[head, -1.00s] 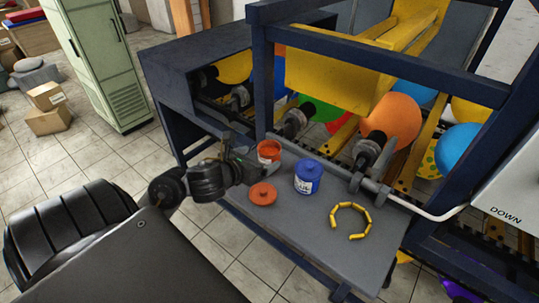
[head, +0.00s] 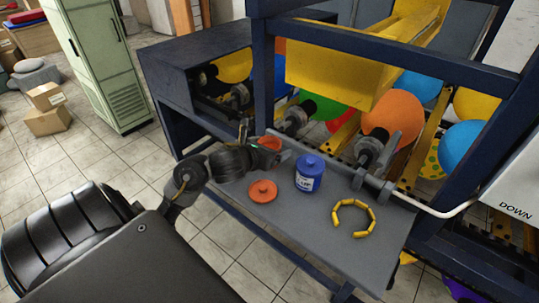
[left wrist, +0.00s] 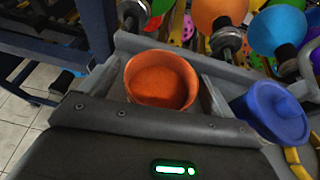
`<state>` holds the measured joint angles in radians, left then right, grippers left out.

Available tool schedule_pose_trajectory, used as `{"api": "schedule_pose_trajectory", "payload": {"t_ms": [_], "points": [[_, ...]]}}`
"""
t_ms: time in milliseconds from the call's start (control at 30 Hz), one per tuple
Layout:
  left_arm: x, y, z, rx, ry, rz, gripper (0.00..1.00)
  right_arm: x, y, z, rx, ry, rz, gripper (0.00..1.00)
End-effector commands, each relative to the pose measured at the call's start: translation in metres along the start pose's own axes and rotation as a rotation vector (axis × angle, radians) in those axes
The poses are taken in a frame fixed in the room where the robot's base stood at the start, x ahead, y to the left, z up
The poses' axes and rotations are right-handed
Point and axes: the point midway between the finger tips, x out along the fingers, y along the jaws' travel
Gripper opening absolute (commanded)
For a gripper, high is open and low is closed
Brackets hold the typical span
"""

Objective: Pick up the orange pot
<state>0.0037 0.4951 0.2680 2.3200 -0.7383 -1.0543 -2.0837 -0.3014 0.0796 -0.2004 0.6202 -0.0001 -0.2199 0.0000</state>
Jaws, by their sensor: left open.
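The orange pot (left wrist: 161,80) stands open, without its lid, between the two fingers of my left gripper in the left wrist view. In the head view only its orange rim and inside (head: 270,144) show; my left gripper (head: 268,153) hides the rest. The fingers are open on either side of the pot; I cannot tell whether they touch it. The orange lid (head: 262,191) lies on the grey table in front of the pot. My right gripper is not in view.
A blue pot (head: 309,173) with its lid on stands right of the orange pot on the grey table (head: 315,235). A yellow segmented ring (head: 353,219) lies further right. A dark blue machine frame (head: 385,67) with balloons rises behind.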

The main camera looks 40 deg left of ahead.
Motion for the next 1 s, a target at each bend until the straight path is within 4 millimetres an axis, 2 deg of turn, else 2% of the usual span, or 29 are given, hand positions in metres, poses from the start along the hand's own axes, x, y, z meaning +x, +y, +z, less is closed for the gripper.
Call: {"api": "schedule_pose_trajectory", "payload": {"t_ms": [133,533,833,1000], "points": [[0.0,0.0,0.0,0.0,0.0,0.0,0.88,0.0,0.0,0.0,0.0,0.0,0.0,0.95],[-0.001,0.0,0.0,0.0,0.001,0.0,0.36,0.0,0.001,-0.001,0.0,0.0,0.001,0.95],[-0.001,0.0,0.002,0.001,-0.001,0.001,0.35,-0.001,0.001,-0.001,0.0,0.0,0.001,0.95],[-0.005,0.001,0.012,0.004,-0.002,0.002,0.35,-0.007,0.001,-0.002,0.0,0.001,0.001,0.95]]}}
